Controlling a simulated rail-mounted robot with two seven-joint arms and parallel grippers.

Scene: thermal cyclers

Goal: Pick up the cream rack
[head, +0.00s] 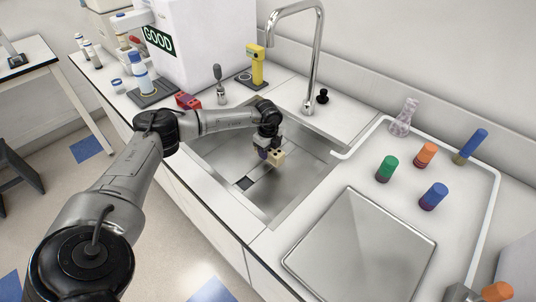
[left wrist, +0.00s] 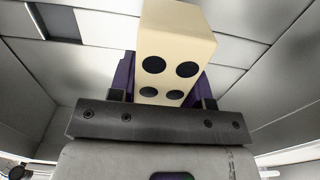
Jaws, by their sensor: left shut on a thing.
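The cream rack (head: 278,157) is a small block held over the sink basin. In the left wrist view the cream rack (left wrist: 178,40) fills the upper middle, with several dark round holes on the face toward the camera. My left gripper (head: 268,151) is shut on it, with purple finger parts on both sides of the block in the left wrist view (left wrist: 160,85). The rack looks clear of the sink floor, though the exact height is hard to tell. My right gripper cannot be made out in the head view.
The steel sink (head: 290,188) has walls around the held rack, and a tall faucet (head: 318,60) stands behind it. Colored-cap tubes (head: 387,168) and a flask (head: 404,118) stand on the right counter. A red rack (head: 187,101) and a yellow device (head: 256,65) stand behind the arm.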

